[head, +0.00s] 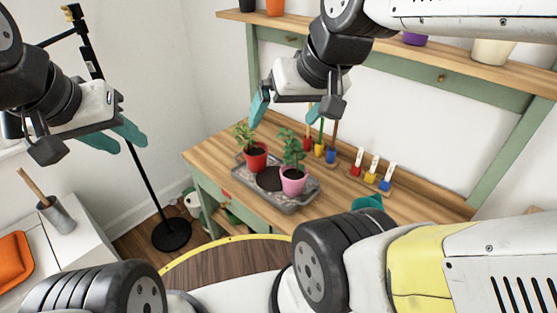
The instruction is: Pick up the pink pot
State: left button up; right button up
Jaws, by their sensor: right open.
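The pink pot (293,185) holds a leafy green plant and stands upright on the grey tray (292,209) on the wooden bench. My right gripper (290,108) has teal fingers and hangs open and empty above and behind the pot in the picture, apart from it. My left gripper (124,136) is far to the left, in front of a black stand, with nothing visible in it. Its two teal fingers overlap from this angle, so their gap is unclear.
A red pot (256,161) with a plant and a dark round patch (269,180) share the tray. Small coloured pots with labels (371,177) stand behind on the right. A teal object (367,202) shows near the bench front. A shelf (460,70) runs above.

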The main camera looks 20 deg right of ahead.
aim_at(294, 175)
jog(key=j+z, duration=0.45)
jog(key=j, duration=0.15)
jog(key=j+z, duration=0.45)
jog(key=j, duration=0.2)
jog(key=k+j+z, duration=0.1)
jog(key=j+z, duration=0.35)
jog(key=j, duration=0.15)
